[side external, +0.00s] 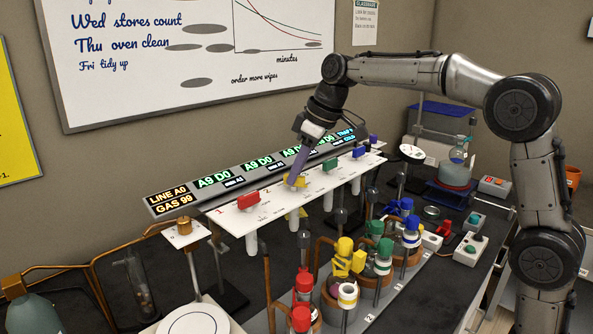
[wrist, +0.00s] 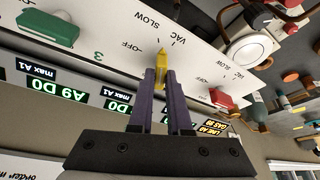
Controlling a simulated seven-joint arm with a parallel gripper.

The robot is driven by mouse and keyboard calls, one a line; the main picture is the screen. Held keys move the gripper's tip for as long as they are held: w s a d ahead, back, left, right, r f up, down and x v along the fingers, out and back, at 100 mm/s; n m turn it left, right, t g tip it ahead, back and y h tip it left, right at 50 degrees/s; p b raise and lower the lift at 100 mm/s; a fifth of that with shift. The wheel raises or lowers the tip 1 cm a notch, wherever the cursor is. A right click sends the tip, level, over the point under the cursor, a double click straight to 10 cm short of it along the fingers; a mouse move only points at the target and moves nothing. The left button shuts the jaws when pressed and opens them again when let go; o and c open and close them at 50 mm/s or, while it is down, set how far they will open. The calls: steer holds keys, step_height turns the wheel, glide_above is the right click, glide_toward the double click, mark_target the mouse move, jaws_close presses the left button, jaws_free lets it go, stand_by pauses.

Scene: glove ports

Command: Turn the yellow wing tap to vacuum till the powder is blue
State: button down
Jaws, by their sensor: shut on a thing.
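The yellow wing tap (side external: 296,212) is on a sloping white panel (side external: 262,222), at the station marked 2. My gripper (side external: 296,182) reaches down to it from above, with its purple fingers shut on the tap. In the wrist view the yellow tap (wrist: 162,63) shows between the fingertips of my gripper (wrist: 160,75). Yellow-fitted glassware (side external: 345,262) stands below the panel.
A red tap (side external: 248,201) and a green tap (side external: 330,166) flank the yellow one, with a blue tap (side external: 358,152) further along. A lit display strip (side external: 258,165) runs behind the panel. Red, green and blue-capped glassware crowds the bench below.

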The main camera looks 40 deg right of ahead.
steer(key=shift+a+m+t+h, duration=0.15)
steer(key=shift+m+h, duration=0.3)
steer(key=shift+m, duration=0.8)
steer(key=shift+m+t+h, duration=0.15)
steer(key=shift+m+h, duration=0.3)
steer(key=shift+m, duration=0.8)
steer(key=c, duration=0.9)
jaws_free()
steer(key=shift+o, duration=0.2)
steer(key=shift+s+r, duration=0.1)
steer(key=v, duration=1.3)
steer(key=shift+r, duration=0.3)
